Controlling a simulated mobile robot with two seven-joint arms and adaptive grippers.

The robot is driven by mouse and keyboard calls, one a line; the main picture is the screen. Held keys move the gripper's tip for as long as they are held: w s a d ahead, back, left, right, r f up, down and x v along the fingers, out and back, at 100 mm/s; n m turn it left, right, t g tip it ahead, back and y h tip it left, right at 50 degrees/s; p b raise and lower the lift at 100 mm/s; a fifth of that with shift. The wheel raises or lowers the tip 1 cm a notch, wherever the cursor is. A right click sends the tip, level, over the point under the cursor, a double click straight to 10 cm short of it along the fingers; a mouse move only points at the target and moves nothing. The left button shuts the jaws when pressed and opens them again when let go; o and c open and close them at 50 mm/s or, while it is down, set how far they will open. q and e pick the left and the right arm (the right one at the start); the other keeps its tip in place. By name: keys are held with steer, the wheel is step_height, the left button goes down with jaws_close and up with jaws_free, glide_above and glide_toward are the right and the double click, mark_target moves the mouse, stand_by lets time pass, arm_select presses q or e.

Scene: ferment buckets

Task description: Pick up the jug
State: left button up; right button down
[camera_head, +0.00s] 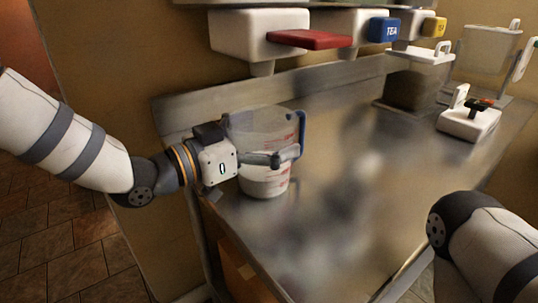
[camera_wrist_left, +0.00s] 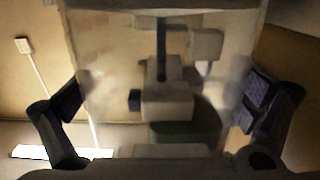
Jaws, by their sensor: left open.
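The jug (camera_head: 267,183) is a clear measuring jug with red markings and a blue handle (camera_head: 302,132). It stands upright on the left part of the metal counter, its handle to the right. My left gripper (camera_head: 268,148) reaches in from the left at mid-height. One finger passes across the jug's near side; the other is largely hidden behind it. In the left wrist view, the two open fingers (camera_wrist_left: 163,95) stand wide apart on either side of the see-through jug (camera_wrist_left: 108,60). I cannot tell whether either finger touches it. My right gripper is out of view.
Dispensers with a red lever (camera_head: 310,39) and a blue TEA tag (camera_head: 383,30) hang above the counter's back. The counter's middle (camera_head: 365,190) is clear. My right arm is at lower right.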

arm_select(q)
steer(key=shift+w, duration=0.1)
steer(key=c, duration=1.4)
